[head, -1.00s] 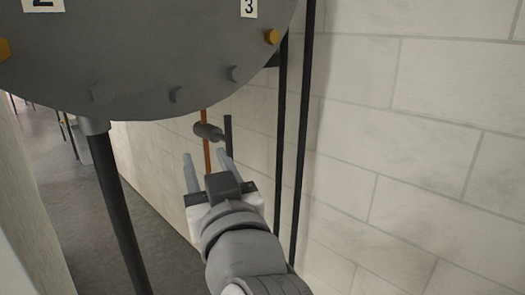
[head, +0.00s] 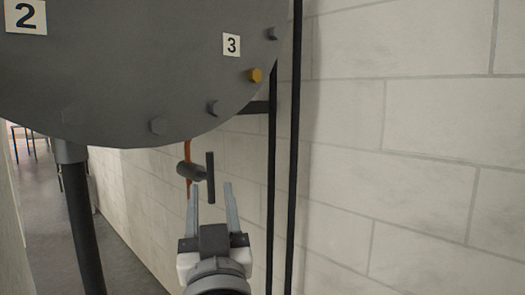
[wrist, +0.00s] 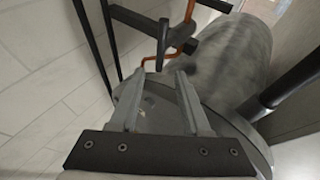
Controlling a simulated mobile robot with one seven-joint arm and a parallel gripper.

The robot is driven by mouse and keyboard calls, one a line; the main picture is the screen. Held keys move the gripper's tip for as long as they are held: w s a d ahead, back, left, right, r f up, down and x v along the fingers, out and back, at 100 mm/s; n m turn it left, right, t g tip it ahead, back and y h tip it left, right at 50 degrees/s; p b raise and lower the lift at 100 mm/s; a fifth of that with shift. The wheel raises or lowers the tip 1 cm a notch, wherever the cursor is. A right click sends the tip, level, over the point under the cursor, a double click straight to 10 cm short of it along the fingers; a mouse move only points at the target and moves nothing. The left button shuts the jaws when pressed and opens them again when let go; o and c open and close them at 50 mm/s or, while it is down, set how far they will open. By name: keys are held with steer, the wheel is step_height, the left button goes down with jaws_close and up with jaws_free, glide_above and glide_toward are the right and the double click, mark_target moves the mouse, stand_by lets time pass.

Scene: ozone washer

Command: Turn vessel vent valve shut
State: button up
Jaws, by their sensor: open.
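The vent valve (head: 190,172) is a dark grey cylinder below the vessel's end plate, with a thin black bar handle (head: 210,178) standing upright at its right end. In the wrist view the black handle (wrist: 162,45) lies just beyond the fingertips, roughly in line with the gap between them. My gripper (head: 211,190) is open and empty, just below and in front of the handle in the head view. It also shows open in the wrist view (wrist: 160,76). I cannot tell whether a fingertip touches the handle.
The grey vessel (head: 130,60) with bolts and number labels hangs above left on a black leg (head: 86,225). An orange pipe (head: 187,152) runs behind the valve. Two black vertical pipes (head: 294,150) stand right of my gripper, beside a pale block wall (head: 420,150).

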mark_target(210, 164)
steer(key=x, duration=1.1)
steer(key=shift+w, duration=0.1)
steer(key=shift+c, duration=0.3)
jaws_close()
